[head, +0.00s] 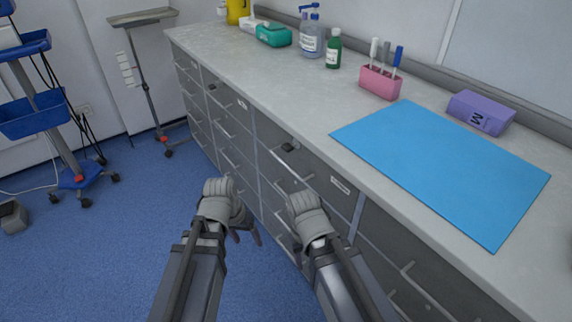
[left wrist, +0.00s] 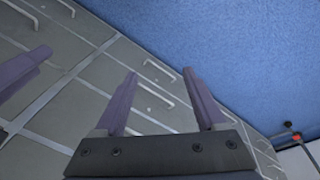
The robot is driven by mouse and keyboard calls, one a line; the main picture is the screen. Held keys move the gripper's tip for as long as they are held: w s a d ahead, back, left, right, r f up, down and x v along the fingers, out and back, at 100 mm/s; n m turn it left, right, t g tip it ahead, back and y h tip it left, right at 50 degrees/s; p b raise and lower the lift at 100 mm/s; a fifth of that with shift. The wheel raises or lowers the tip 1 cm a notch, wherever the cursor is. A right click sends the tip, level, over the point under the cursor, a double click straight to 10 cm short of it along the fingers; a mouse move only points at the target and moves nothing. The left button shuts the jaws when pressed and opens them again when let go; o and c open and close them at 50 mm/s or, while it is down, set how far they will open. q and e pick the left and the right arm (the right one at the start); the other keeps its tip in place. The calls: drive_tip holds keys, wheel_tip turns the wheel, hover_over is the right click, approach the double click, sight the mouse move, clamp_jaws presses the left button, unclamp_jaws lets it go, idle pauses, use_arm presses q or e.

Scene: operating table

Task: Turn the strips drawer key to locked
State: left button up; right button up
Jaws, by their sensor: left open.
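Two small dark key-like knobs show on the top row of grey drawer fronts in the head view. One knob (head: 289,147) is on the drawer with a white label (head: 340,186). The other knob (head: 213,86) is farther left, near another label (head: 242,104). The labels are too small to read, so I cannot tell which drawer is for strips. My left gripper (head: 246,237) is open and empty, low in front of the drawers; its parted purple fingers (left wrist: 160,73) show in the left wrist view. My right gripper (head: 306,202) is before the drawers, its fingertips hidden.
The counter (head: 222,55) above the drawers carries a blue mat (head: 440,165), a purple box (head: 481,112), a pink holder (head: 380,83) and bottles. Drawer handles stick out from the fronts. A stand (head: 150,95) and a cart with blue bins (head: 40,115) are left. Blue floor is clear between.

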use_arm(q)
wheel_tip(320, 180, down, 3)
drive_tip(key=w+h+b, duration=0.1)
drive_tip(key=w+b, duration=0.1)
drive_tip(key=m+t+h+b, duration=0.1)
drive_tip(key=m+t+h, duration=0.7)
drive_tip(key=t+h, duration=0.3)
approach(284, 149)
drive_tip(key=w+d+g, duration=0.1)
drive_tip(key=w+d, duration=0.1)
drive_tip(key=w, duration=0.1)
drive_tip(key=shift+h, duration=0.3)
drive_tip(key=shift+x, duration=3.9)
drive_tip(key=shift+s+d, duration=0.15)
use_arm(e)
wheel_tip(284, 149, down, 5)
drive_tip(key=shift+f, duration=0.15)
use_arm(q)
drive_tip(key=shift+c, duration=0.4)
clamp_jaws()
